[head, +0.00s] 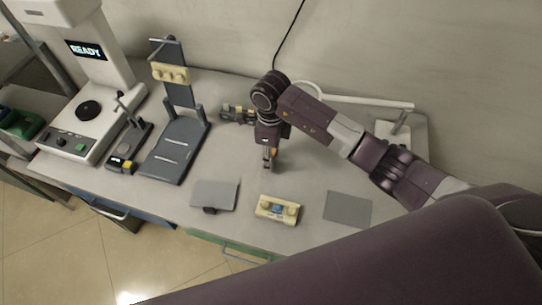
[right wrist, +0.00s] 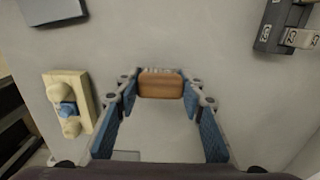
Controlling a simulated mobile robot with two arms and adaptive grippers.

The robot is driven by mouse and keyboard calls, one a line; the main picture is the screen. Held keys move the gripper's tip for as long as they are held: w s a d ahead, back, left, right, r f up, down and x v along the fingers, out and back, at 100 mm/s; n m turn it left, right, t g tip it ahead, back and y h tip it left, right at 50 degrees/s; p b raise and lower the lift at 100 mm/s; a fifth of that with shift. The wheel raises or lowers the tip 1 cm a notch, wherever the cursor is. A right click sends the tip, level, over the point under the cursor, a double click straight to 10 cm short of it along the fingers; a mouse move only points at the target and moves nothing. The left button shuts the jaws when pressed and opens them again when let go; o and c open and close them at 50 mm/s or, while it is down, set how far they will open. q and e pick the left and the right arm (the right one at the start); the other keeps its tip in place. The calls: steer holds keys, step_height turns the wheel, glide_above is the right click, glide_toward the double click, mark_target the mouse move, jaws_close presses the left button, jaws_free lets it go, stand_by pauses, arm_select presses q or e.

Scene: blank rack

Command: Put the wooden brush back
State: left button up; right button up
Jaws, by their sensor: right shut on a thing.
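The wooden brush (right wrist: 161,84) is a brown block with pale bristles along its far edge. It sits between the fingertips of my right gripper (right wrist: 160,90), which is shut on it. In the head view my right gripper (head: 270,157) points down over the middle of the table, with a bit of the brush showing between its fingers. Whether the brush touches the tabletop cannot be told. My left gripper is not in view.
A dark holder (head: 237,115) with small pieces is behind the gripper. A cream block with a blue part (head: 278,209), a grey plate (head: 214,195) and a grey square (head: 347,208) lie in front. A dark stand (head: 175,150) and a READY machine (head: 89,105) are left.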

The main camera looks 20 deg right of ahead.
steer(key=shift+f, duration=0.6)
steer(key=shift+f, duration=0.25)
steer(key=o, duration=1)
steer(key=shift+r, duration=0.1)
steer(key=shift+o, duration=0.2)
